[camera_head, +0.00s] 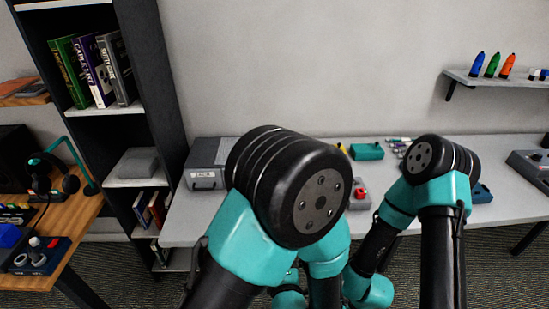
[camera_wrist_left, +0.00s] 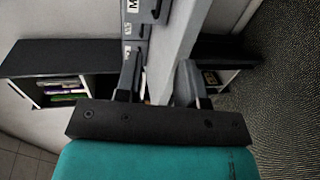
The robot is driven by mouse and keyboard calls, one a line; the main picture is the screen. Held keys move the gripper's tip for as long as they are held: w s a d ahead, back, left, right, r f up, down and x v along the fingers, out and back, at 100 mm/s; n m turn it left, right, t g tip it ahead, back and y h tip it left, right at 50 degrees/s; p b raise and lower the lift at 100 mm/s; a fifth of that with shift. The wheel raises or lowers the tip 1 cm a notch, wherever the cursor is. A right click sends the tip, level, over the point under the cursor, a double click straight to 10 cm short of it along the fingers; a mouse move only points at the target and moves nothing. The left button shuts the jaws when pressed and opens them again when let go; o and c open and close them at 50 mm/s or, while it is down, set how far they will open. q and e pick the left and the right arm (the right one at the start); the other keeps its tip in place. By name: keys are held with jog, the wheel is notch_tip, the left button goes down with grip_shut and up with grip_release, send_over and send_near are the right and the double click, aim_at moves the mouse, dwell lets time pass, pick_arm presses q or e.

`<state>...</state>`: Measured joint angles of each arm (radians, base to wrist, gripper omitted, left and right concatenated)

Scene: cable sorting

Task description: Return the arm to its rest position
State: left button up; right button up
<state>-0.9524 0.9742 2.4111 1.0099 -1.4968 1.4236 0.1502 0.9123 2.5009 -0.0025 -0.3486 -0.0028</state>
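My left arm (camera_head: 290,190) fills the middle of the head view, bent, with a large black joint and teal links. My right arm (camera_head: 440,160) stands to its right, also bent. Neither gripper can be made out in the head view. In the left wrist view my left gripper (camera_wrist_left: 158,82) has its two dark fingers apart, with nothing held between them. The grey table (camera_wrist_left: 178,40) edge shows beyond the fingers, rotated in that view. My right gripper is not visible.
The grey table (camera_head: 190,225) holds a grey case (camera_head: 205,165), a teal box (camera_head: 367,151) and a red-topped grey box (camera_head: 359,196). A dark bookshelf (camera_head: 165,85) stands left. A wall shelf (camera_head: 500,79) with coloured items hangs at right. A wooden desk (camera_head: 70,240) is at lower left.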

pick_arm(q)
jog(key=w+a+f+m+g+h, duration=0.1)
jog(key=w+a+f+m+g, duration=0.2)
jog(key=a+f, duration=0.35)
jog(key=w+a+f+m+g, duration=0.2)
jog(key=a+f+m+g, duration=0.2)
jog(key=a+f, duration=0.25)
jog(key=s+a+f+m+g+h, duration=0.3)
jog(key=s+a+f+m+g, duration=0.4)
jog(key=a, duration=0.6)
notch_tip(320, 180, down, 4)
jog(key=shift+s+a+r+m+g, duration=0.3)
jog(key=shift+s+a+m, duration=0.1)
jog(key=shift+s+m, duration=0.85)
